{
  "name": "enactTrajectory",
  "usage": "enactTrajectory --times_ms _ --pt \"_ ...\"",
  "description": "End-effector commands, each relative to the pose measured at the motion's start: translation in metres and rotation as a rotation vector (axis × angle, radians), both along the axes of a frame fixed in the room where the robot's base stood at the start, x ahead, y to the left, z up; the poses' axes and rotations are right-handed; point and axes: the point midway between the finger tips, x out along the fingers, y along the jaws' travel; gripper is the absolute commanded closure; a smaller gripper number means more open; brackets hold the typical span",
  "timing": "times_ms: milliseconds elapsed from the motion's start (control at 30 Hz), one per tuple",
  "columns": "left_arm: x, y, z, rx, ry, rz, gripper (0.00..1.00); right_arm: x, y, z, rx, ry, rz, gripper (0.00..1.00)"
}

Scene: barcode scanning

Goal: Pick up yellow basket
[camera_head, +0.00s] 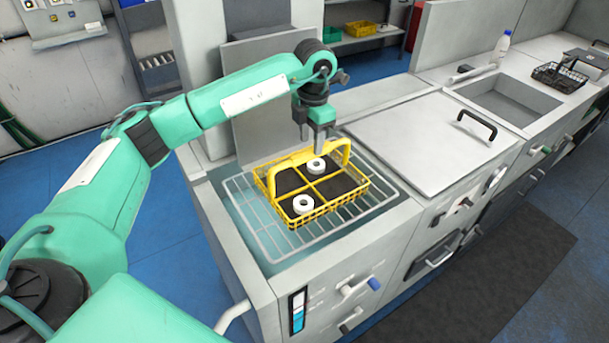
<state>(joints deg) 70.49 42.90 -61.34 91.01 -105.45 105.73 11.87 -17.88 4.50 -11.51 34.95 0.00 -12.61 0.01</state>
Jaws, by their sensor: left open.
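The yellow basket (322,211) sits on a wire rack in the recessed top of the counter. It has a raised yellow handle (281,163), dark compartments and two white round pieces, one in a back compartment (316,166) and one in a front compartment (303,204). My left gripper (318,146) points down just above the basket's handle. It is open, and its fingertips are close to the handle; whether they touch it I cannot tell. My right gripper is not in view.
The wire rack (263,235) surrounds the basket. A closed lid with a black handle (477,124) lies to the right. Farther right are a sink (508,98), a white bottle (501,46) and a dark basket (559,77). A grey panel (262,120) stands behind the rack.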

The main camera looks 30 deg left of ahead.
Motion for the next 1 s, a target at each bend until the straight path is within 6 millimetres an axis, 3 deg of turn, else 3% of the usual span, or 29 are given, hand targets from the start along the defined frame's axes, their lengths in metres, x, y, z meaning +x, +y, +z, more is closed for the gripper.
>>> enactTrajectory --times_ms 233,533,1000 --pt "0.000 0.000 -0.017 0.002 0.003 0.001 0.57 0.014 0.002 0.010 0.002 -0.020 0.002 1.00" --pt "0.002 -0.002 -0.058 0.001 0.001 0.000 0.57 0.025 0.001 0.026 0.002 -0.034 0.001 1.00" --pt "0.002 -0.001 -0.062 0.001 -0.001 0.001 0.57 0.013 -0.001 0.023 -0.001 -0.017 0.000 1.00"
